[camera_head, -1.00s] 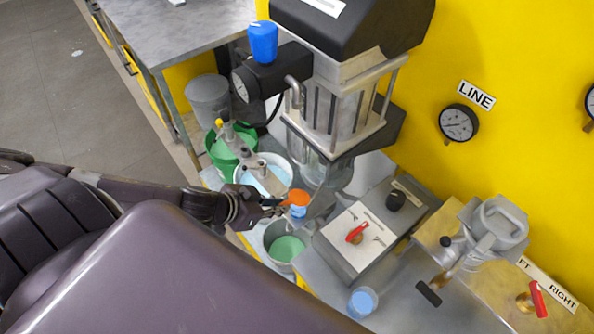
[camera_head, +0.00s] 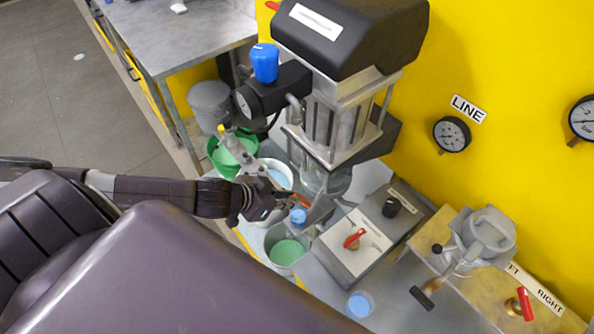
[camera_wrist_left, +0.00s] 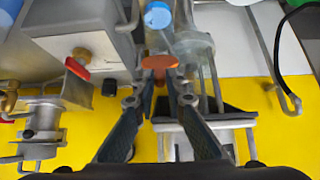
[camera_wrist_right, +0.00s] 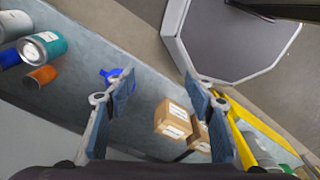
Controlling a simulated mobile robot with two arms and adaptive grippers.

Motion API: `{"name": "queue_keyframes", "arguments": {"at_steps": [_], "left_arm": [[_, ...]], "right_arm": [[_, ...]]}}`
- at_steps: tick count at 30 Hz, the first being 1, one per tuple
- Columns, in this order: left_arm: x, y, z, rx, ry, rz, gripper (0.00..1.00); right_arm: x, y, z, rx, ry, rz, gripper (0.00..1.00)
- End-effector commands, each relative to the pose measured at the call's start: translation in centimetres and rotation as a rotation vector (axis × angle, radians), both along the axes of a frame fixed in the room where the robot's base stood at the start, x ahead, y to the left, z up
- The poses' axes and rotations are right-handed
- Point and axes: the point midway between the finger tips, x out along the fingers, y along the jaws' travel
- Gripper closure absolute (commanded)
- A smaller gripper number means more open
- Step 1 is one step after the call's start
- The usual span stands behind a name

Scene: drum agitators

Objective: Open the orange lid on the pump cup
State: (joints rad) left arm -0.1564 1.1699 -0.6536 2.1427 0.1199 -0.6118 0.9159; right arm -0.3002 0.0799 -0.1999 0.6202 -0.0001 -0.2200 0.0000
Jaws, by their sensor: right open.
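The pump cup (camera_head: 298,216) with blue contents stands at the end of the pump's metal arm; its blue top also shows in the left wrist view (camera_wrist_left: 158,15). Its orange lid (camera_head: 302,201) is tilted up off the cup's mouth, on the side toward the drum machine. In the left wrist view the lid (camera_wrist_left: 160,62) shows just beyond my fingertips. My left gripper (camera_wrist_left: 158,85) has its fingers apart with a narrow gap and is right behind the lid; I cannot tell whether it touches. My right gripper (camera_wrist_right: 155,78) is open and empty, away from the cup.
A bucket of green liquid (camera_head: 287,251) is below the cup, with a white bucket (camera_head: 278,174) and a green bucket (camera_head: 232,152) behind. A control box with a red handle (camera_head: 353,239) stands to the right. The right wrist view shows cardboard boxes (camera_wrist_right: 172,119) and cans.

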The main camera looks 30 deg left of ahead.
Motion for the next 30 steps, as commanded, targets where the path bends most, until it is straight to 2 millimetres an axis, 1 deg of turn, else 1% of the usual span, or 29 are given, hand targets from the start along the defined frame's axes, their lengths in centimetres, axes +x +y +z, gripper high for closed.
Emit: {"name": "queue_keyframes", "arguments": {"at_steps": [2,11,21,30], "left_arm": [[0.3,0.0,0.2,0.002,-0.003,0.000,0.91],[0.4,-0.1,0.3,0.002,-0.002,0.001,0.91],[2.9,-1.0,1.5,0.000,-0.003,0.000,0.91],[3.0,-1.0,1.5,0.001,0.000,0.000,0.91]], "right_arm": [[0.0,0.0,-0.1,0.000,0.000,0.000,0.51],[0.0,0.0,-0.1,0.000,0.000,0.000,0.51],[0.0,0.0,-0.1,0.000,0.000,0.000,0.51],[0.0,0.0,-0.1,0.000,0.000,0.000,0.51]]}}
